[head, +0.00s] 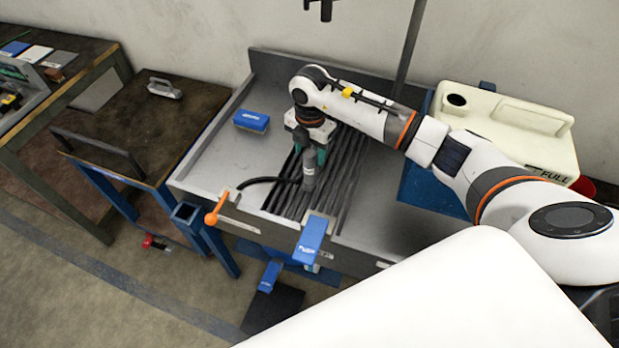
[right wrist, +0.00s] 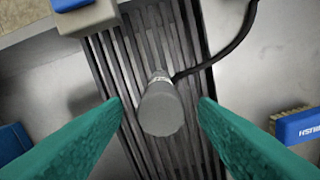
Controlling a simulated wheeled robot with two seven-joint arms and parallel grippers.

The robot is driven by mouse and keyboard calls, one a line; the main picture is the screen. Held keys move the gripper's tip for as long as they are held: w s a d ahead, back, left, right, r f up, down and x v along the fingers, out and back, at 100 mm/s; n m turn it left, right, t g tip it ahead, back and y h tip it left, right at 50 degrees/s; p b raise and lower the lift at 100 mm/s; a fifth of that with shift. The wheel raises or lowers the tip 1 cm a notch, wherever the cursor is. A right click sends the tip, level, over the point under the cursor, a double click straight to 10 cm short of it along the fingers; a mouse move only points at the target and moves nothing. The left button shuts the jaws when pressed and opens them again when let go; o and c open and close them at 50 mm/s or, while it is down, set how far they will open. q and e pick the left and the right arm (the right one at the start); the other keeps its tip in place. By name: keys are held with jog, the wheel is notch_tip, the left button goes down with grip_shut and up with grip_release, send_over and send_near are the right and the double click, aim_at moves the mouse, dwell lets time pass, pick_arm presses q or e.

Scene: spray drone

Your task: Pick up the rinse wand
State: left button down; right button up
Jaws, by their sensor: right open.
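The rinse wand (head: 308,183) is a grey cylinder that stands about upright on the slatted drain of the grey sink bench. A black hose runs from its lower end toward an orange lever at the left. In the right wrist view I see the wand (right wrist: 162,108) nearly end-on, its round top facing the camera. My right gripper (head: 312,156) points down just above and around the wand's top. Its teal fingers (right wrist: 161,101) are open, one on each side of the wand, with gaps on both sides. My left gripper is not in view.
A blue brush (head: 251,121) lies on the sink bench's left part. A cream canister (head: 505,130) stands at the right. The bench's side walls (head: 215,135) are raised.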

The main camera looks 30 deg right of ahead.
aim_at(309, 165)
jog(key=f+b, duration=0.2)
jog(key=f, duration=0.1)
jog(key=f+b, duration=0.2)
jog(key=f, duration=0.1)
jog(key=shift+a, duration=0.2)
jog(key=shift+r, duration=0.15)
jog(key=c, duration=1.1)
notch_tip(309, 165, up, 16)
jog(key=p, duration=1.1)
jog(key=shift+f, duration=0.25)
jog(key=shift+c, duration=0.2)
notch_tip(309, 165, down, 4)
jog(key=shift+b, duration=1.25)
